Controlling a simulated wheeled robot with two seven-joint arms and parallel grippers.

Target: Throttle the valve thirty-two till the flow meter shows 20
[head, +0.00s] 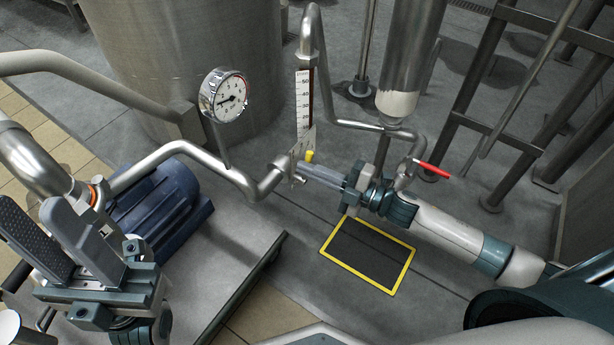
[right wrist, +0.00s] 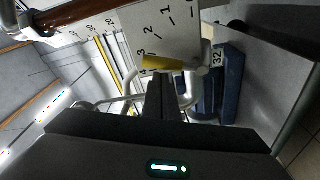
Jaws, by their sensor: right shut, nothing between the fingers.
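The flow meter (head: 304,95) is an upright white scale beside a dark reddish tube; I cannot read its level. Below it is the valve's yellow handle (head: 309,156). In the right wrist view, the yellow handle (right wrist: 160,63) lies by a white dial plate (right wrist: 165,28) numbered 0 to 4, near the 4. My left gripper (head: 58,235) is open and empty at the lower left, away from the valve.
A round pressure gauge (head: 223,95) stands left of the flow meter, before a large steel tank (head: 170,50). A blue motor (head: 160,210) is near my left gripper. A red-handled lever (head: 433,169) sits above my right arm. A yellow-edged floor mat (head: 368,255) is clear.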

